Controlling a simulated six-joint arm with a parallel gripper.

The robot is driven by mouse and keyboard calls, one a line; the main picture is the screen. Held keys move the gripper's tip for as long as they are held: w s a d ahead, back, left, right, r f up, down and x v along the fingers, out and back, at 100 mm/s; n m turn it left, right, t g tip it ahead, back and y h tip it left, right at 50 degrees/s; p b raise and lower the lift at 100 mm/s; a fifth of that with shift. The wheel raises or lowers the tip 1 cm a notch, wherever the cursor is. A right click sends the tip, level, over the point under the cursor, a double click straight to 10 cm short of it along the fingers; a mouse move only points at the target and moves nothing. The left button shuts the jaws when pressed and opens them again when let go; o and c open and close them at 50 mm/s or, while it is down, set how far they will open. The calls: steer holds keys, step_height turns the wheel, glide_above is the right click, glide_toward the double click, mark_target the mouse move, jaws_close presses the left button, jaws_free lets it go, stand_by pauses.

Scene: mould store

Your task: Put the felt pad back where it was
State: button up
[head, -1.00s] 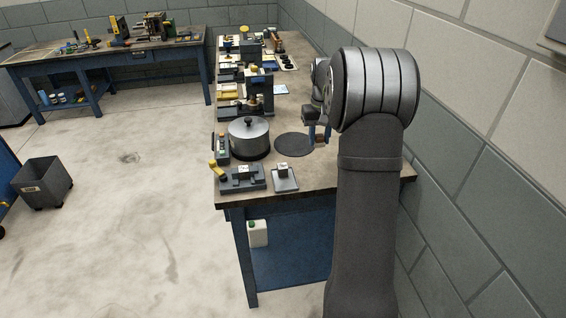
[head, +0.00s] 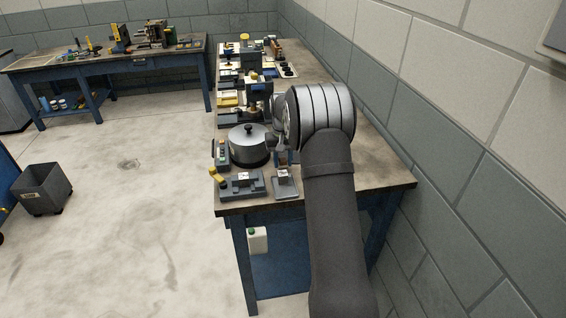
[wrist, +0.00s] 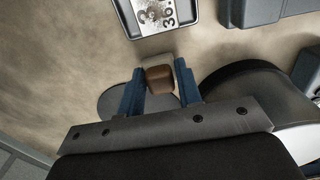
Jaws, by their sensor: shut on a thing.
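My gripper (wrist: 160,86) is shut on a small block with a brown face and a beige face, which I take to be the felt pad (wrist: 158,80). In the head view my gripper (head: 283,157) is low over the near part of the bench, right of the lidded metal pot (head: 248,147); my arm hides much of it. A dark round disc (wrist: 110,104) lies on the bench, partly behind one finger in the wrist view. A small shallow tray (head: 286,187) is close in front of the gripper; its numbered plate (wrist: 158,12) shows in the wrist view.
A grey fixture (head: 240,188) with a yellow-topped handle stands left of the tray. The pot's dark base (wrist: 245,95) is close to the right finger in the wrist view. Equipment crowds the bench's far left side. Bare bench top (head: 375,170) lies to the right.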

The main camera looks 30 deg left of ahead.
mark_target(283, 159)
steer(key=shift+f, duration=0.45)
steer(key=shift+f, duration=0.15)
steer(key=o, duration=0.9)
steer(key=shift+o, duration=0.2)
step_height(283, 159, up, 12)
